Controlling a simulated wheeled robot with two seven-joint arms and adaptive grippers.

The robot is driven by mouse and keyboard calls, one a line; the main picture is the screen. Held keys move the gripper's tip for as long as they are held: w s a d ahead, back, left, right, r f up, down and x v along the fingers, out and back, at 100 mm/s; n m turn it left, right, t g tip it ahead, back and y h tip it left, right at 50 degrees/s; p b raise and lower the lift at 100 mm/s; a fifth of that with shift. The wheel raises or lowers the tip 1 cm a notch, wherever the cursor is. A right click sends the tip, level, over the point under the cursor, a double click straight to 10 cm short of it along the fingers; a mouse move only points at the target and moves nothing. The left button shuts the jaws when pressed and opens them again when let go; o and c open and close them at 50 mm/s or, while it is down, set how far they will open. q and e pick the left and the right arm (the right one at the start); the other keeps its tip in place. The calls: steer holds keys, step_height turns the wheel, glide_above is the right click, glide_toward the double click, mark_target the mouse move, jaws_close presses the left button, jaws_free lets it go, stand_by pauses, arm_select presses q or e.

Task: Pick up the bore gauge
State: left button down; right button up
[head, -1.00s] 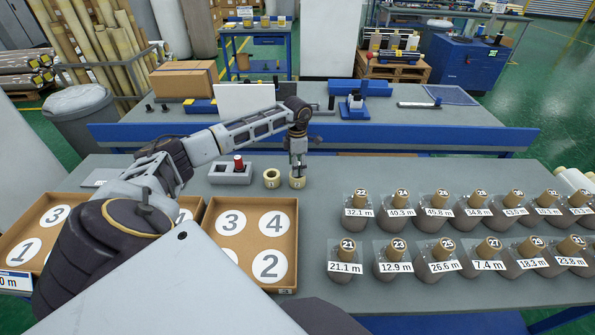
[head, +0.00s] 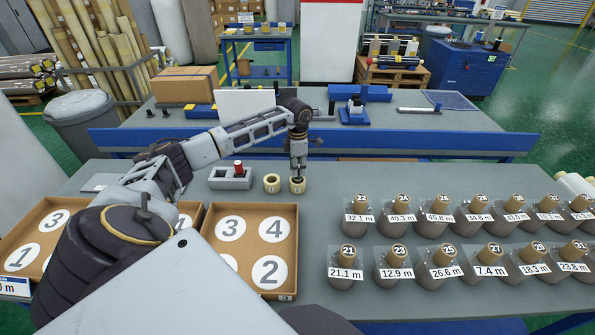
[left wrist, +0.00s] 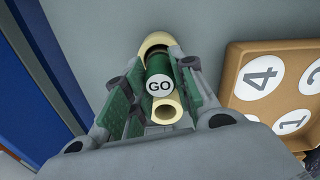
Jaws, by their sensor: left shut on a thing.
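My left gripper (head: 298,175) is low over the right of two small cream rings. In the left wrist view, the gripper (left wrist: 158,92) is shut on the green bore gauge (left wrist: 158,66), whose round white end reads GO. One cream ring (left wrist: 158,39) shows at the gauge's far end; I cannot tell whether the gauge sits inside it. The other cream ring (left wrist: 166,109) shows nearer the camera. In the head view the left ring (head: 272,183) stands just beside the gripper. The gauge is mostly hidden there. My right gripper is not in view.
A grey holder (head: 229,181) with a red-topped piece stands left of the rings. Numbered cardboard trays (head: 250,203) lie at the front left. Several wrapped, labelled rolls (head: 441,263) fill the right side. The grey table is clear between the rings and the rolls.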

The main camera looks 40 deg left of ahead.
arm_select(q)
step_height(320, 180, up, 4)
steer(key=shift+f, duration=0.1)
step_height(320, 180, up, 3)
steer(key=shift+r+b, duration=0.2)
steer(key=shift+b, duration=0.1)
steer(key=shift+r, duration=0.75)
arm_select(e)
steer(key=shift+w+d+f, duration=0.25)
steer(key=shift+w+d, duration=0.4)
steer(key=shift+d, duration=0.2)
